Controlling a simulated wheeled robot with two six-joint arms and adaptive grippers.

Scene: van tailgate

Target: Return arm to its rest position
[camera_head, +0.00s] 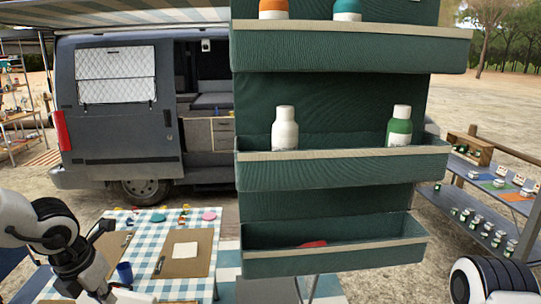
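My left arm (62,240) comes in from the left edge and bends down over the near left part of the checked table (150,218). I cannot make out its gripper fingers, which seem to lie below the frame. Only a white and dark link of my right arm (490,282) shows in the bottom right corner. Its gripper is outside the frame. No held object shows on either arm.
A green hanging organizer (330,100) with pockets stands close in front. It holds a white bottle (285,128), a green bottle (399,127) and a red item (312,244). Clipboards (187,252) and a blue cup (125,272) are on the table. Shelves (485,205) stand right; a van (125,120) is behind.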

